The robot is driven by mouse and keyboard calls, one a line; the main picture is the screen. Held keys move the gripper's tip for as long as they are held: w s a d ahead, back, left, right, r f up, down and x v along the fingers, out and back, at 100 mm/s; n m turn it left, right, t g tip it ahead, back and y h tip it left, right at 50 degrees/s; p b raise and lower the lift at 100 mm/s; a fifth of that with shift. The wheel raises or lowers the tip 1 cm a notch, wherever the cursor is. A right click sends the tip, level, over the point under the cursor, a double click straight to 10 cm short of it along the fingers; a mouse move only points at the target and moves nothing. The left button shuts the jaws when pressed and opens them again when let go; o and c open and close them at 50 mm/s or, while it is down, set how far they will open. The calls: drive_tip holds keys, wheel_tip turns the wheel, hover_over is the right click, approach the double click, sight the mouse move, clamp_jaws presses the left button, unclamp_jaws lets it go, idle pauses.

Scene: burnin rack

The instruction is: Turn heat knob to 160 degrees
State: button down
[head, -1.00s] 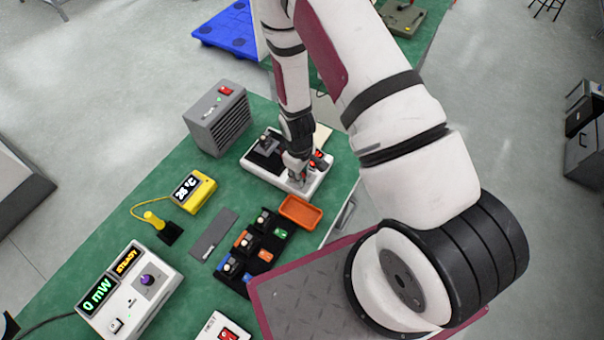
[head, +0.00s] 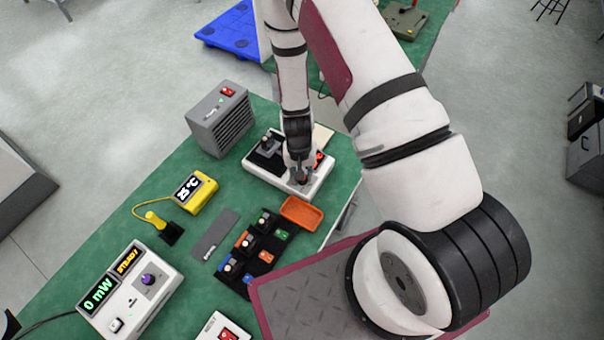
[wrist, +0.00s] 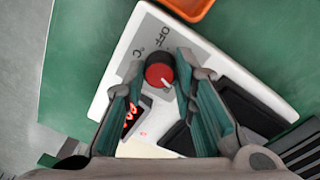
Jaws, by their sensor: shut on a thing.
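The heat knob (wrist: 160,74) is a dark round knob with a red cap and a white pointer mark, which points toward the lower right in the wrist view. It sits on the white heater unit (wrist: 112,72), beside printed OFF and °C marks. My gripper (wrist: 159,65) is shut on the knob, one finger on each side. Red display digits (wrist: 130,117) are partly hidden by the left finger, so I cannot read them. In the head view my gripper (head: 302,180) reaches down onto the white unit (head: 262,179) and hides the knob.
An orange tray (head: 301,211) lies close in front of the unit. A grey heater box (head: 219,119) stands behind left. A yellow thermometer (head: 194,191), a black module rack (head: 247,278) and a white power meter (head: 130,295) share the green bench.

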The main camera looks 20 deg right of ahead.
drive_tip(key=shift+m, duration=2.1)
drive_tip(key=c, duration=1.3)
unclamp_jaws()
drive_tip(key=r, duration=1.2)
drive_tip(key=shift+w+a, duration=0.2)
